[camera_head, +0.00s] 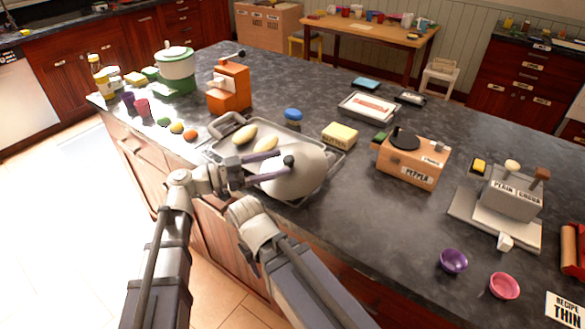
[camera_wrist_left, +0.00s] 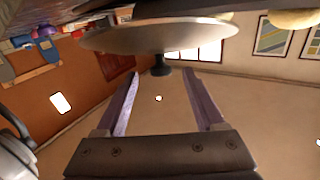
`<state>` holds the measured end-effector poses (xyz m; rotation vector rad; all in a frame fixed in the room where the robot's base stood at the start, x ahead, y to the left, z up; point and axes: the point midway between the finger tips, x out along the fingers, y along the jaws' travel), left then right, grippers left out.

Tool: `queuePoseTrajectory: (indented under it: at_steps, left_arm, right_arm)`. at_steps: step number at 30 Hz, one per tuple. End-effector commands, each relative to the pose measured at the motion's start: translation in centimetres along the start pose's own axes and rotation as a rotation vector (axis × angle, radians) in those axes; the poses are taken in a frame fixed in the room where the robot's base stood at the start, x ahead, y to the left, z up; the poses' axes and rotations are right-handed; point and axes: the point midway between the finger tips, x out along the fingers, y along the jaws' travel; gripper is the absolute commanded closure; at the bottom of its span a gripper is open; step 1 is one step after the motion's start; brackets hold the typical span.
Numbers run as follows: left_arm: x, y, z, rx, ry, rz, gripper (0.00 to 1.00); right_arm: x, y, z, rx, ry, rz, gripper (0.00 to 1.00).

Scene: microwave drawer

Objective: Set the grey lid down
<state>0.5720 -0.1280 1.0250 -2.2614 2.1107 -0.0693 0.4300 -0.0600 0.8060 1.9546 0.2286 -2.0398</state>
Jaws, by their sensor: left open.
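The grey lid (camera_head: 308,178) is a round disc with a dark knob (camera_head: 288,160). It lies over the right front part of the metal tray (camera_head: 228,155) on the counter. My left gripper (camera_head: 277,165) is open, with its two purple fingers on either side of the knob, apart from each other. In the left wrist view the lid (camera_wrist_left: 155,36) spans the top, and its knob (camera_wrist_left: 160,66) shows between the fingertips, with gaps to both. Whether the lid rests flat on the tray is hard to tell. My right gripper is not in view.
Several yellow potatoes (camera_head: 245,133) lie in the tray. A yellow sponge (camera_head: 340,135) and a blue object (camera_head: 293,114) are behind it. An orange grinder (camera_head: 229,86) stands behind left, a pepper box (camera_head: 412,160) at right.

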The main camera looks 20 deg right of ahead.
Motion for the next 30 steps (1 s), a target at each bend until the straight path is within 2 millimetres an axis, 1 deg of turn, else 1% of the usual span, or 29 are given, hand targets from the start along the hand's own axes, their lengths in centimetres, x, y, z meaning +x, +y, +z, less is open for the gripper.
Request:
queuePoseTrajectory:
  at_steps: [1,6,9,14,17,30]
  left_arm:
    - [0.8,-0.1,0.1,0.0,0.0,0.003,0.29]
    - [3.3,-0.1,0.1,0.0,0.0,0.003,0.29]
    - [3.8,-0.1,0.1,0.0,0.0,0.001,0.29]
    - [3.8,-0.1,0.1,0.0,0.0,0.0,0.29]
    - [3.8,-0.1,0.1,0.0,0.0,0.0,0.39]
    - [3.7,-0.1,0.1,0.0,0.0,0.0,0.89]
  right_arm:
    - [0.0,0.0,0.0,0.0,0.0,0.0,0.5]
    - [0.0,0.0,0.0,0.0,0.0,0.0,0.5]
    - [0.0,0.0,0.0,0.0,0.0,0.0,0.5]
    - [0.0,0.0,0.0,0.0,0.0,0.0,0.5]
    - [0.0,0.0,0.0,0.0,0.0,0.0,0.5]
    - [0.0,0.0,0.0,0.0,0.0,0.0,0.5]
